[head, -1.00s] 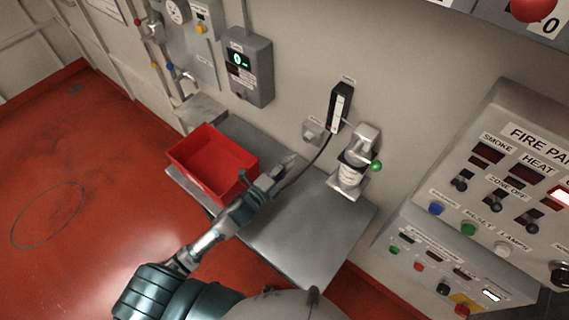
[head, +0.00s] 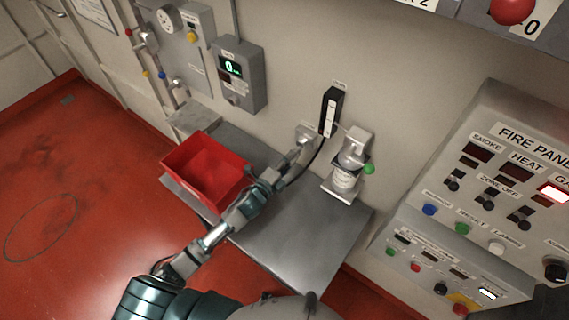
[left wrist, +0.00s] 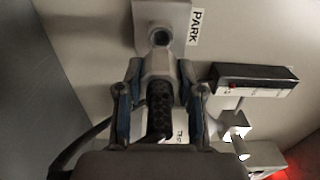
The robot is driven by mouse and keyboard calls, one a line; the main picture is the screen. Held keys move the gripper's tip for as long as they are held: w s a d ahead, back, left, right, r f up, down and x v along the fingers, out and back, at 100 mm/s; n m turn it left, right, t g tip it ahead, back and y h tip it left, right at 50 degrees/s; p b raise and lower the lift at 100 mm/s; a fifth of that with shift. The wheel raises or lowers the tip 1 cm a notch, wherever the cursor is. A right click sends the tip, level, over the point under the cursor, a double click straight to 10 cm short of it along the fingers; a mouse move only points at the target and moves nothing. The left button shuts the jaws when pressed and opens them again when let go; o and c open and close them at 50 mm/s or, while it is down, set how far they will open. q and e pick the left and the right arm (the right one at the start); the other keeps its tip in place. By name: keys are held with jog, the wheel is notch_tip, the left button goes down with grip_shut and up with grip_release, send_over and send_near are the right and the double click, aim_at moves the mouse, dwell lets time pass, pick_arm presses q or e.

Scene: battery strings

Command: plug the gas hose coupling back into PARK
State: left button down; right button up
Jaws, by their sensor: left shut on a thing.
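My left gripper (head: 284,168) is shut on the gas hose coupling (left wrist: 160,102), which lies between its two fingers in the left wrist view. The coupling's front end points at the grey PARK socket block (left wrist: 160,14) on the wall. A small gap seems to show between the coupling and the round socket opening (left wrist: 160,37). In the head view the gripper is close to the PARK block (head: 308,133), and the contact is too small to tell. The dark hose (head: 316,155) curves up toward the black flow meter (head: 330,112). My right gripper is not in view.
A red bin (head: 205,168) stands on the metal shelf (head: 300,235), left of my forearm. A bottle unit with a green knob (head: 350,165) is mounted right of the flow meter. A gas detector box (head: 238,75) hangs on the wall above. The shelf's front right is clear.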

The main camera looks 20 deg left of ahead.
pick_arm(q)
jog(key=shift+a, duration=0.7)
jog(key=shift+d+r, duration=0.15)
jog(key=shift+d, duration=0.4)
jog(key=shift+s+d+p, duration=0.15)
jog(key=shift+d+p, duration=0.15)
jog(key=shift+d, duration=0.1)
jog(key=shift+a, duration=0.85)
jog(key=shift+d, duration=0.35)
jog(key=shift+a, duration=0.1)
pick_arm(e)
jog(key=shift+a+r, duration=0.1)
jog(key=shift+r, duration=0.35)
